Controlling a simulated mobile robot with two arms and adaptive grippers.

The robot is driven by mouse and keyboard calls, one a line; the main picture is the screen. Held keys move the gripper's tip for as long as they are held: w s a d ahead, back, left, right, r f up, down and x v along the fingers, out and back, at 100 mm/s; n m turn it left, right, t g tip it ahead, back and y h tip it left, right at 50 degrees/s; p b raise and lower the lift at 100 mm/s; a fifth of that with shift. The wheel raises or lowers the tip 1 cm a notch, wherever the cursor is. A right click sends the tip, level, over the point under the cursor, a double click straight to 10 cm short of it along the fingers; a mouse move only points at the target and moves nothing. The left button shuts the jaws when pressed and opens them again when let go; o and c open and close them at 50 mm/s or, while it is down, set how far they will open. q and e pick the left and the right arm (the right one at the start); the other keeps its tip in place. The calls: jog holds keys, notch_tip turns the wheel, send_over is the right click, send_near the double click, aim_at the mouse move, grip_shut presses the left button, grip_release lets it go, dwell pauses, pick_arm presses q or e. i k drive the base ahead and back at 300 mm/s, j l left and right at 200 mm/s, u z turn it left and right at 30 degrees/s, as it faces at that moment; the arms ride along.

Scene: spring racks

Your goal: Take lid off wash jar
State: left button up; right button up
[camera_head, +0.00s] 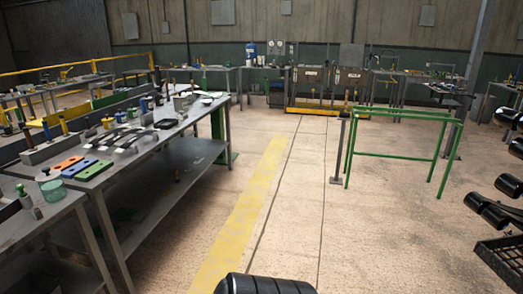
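A small teal jar (53,190) stands on the near-left metal bench, close to the bench's right edge. A pale round disc (47,174), which looks like its lid, sits at the top of it. At this size I cannot tell how firmly the disc is seated. I can make out neither my left nor my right gripper in the head view. No gripper is at the jar.
A small bottle (29,204) stands left of the jar. Orange, blue and green plates (94,170) lie behind it on the long bench (150,150). A green frame (402,115) stands right of centre. The middle floor is clear.

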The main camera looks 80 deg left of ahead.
aim_at(47, 175)
jog(key=u, duration=4.2)
